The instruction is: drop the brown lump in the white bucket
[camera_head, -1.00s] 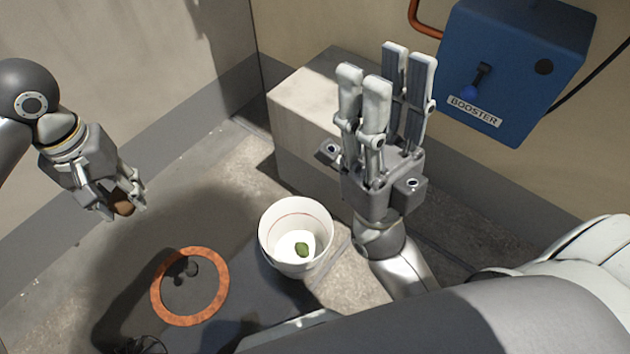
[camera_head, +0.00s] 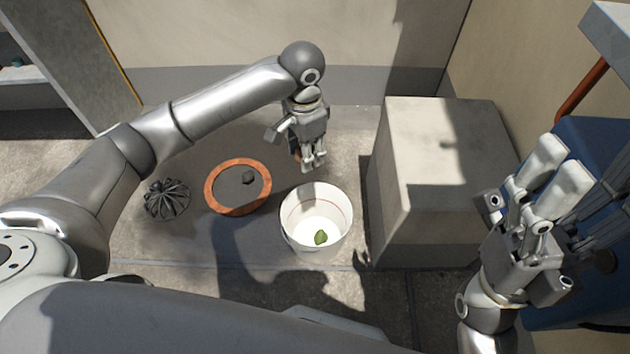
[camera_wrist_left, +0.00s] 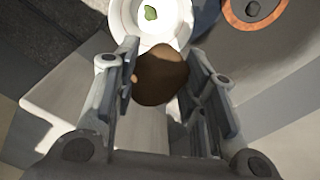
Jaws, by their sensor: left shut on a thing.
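The brown lump (camera_wrist_left: 161,75) is held between the fingers of my left gripper (camera_wrist_left: 165,85), seen in the left wrist view. In the head view my left gripper (camera_head: 312,165) hangs at the back edge of the white bucket (camera_head: 287,225), and the lump is mostly hidden behind the fingers. The bucket stands upright on the floor with a green lump (camera_head: 320,237) inside. The bucket's rim also shows beyond the lump in the left wrist view (camera_wrist_left: 122,22). My right gripper (camera_head: 560,170) is raised at the right, fingers apart and empty.
An orange ring (camera_head: 209,190) with a dark lump (camera_head: 248,177) within it lies left of the bucket. A dark ribbed object (camera_head: 167,199) lies farther left. A large pale block (camera_head: 440,160) stands right of the bucket. A blue box (camera_head: 590,150) is at the far right.

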